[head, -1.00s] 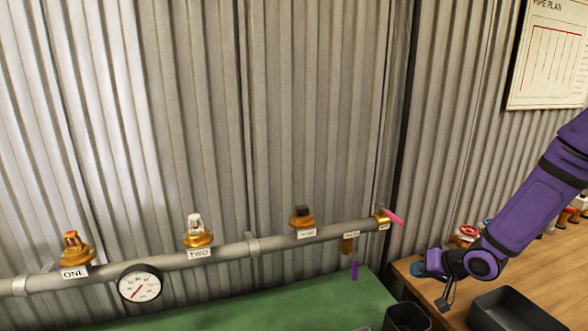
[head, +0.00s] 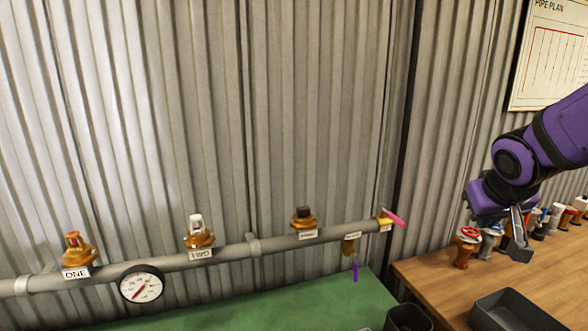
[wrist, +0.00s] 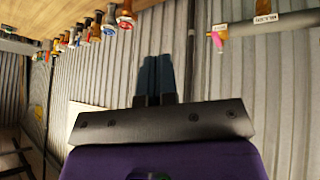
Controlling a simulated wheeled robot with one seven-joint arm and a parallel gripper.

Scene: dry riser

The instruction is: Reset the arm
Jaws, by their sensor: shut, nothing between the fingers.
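My purple arm reaches in from the right in the head view. My gripper (head: 516,248) hangs in front of the row of valves on the wooden bench. In the wrist view my gripper (wrist: 157,78) shows its two dark fingers side by side, shut and empty. The fingers are apart from the pipe and hold no valve.
A grey pipe (head: 220,254) carries valves, a gauge (head: 141,285) and a pink lever (head: 394,217) along the corrugated wall. A red-wheeled valve (head: 466,247) stands on the bench (head: 440,275) close left of my gripper. A black tray (head: 515,312) lies in front.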

